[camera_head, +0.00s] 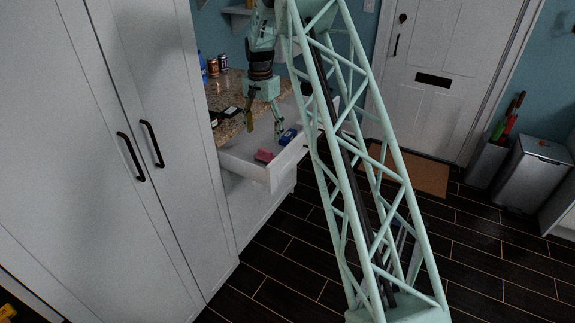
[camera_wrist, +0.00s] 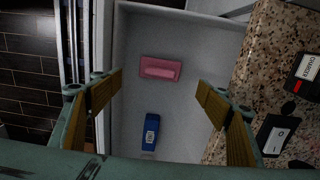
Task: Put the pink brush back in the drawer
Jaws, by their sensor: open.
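The pink brush (camera_wrist: 160,69) lies flat on the floor of the open white drawer (camera_wrist: 196,125), toward its far end in the wrist view. In the head view the pink brush (camera_head: 264,156) is near the drawer's front corner. A blue object (camera_wrist: 151,131) lies in the same drawer, apart from the brush; it also shows in the head view (camera_head: 288,136). My gripper (camera_wrist: 160,88) is above the drawer with its fingers wide apart and nothing between them. In the head view my gripper (camera_head: 264,125) hangs over the drawer (camera_head: 262,172).
A speckled countertop (camera_wrist: 262,72) borders the drawer, with dark labelled items (camera_wrist: 276,133) on it. Cans (camera_head: 213,66) stand farther back. A tall white cabinet (camera_head: 100,150) is at left. Bins (camera_head: 528,172) stand at right; the dark floor (camera_head: 285,265) before the drawer is clear.

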